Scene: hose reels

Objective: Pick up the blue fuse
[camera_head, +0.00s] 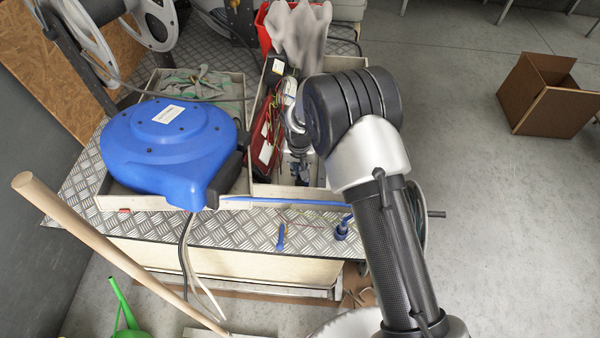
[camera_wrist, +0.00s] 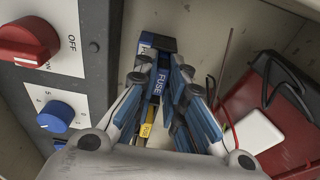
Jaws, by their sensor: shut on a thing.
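The blue fuse (camera_wrist: 161,84), marked "FUSE", stands between the two blue-padded fingers of my gripper (camera_wrist: 162,72) in the wrist view. The fingers are shut on its sides, and they hide part of it. A yellow piece (camera_wrist: 146,130) shows below it between the fingers. In the head view my gripper (camera_head: 299,172) points down into the right-hand tray (camera_head: 290,193), and the fuse cannot be made out there. I cannot tell whether the fuse still touches the tray floor.
A grey control box (camera_wrist: 50,75) with red and blue knobs is close on the left in the wrist view. A red case (camera_wrist: 285,125) lies on the right. A blue hose reel (camera_head: 168,140) sits in the left tray.

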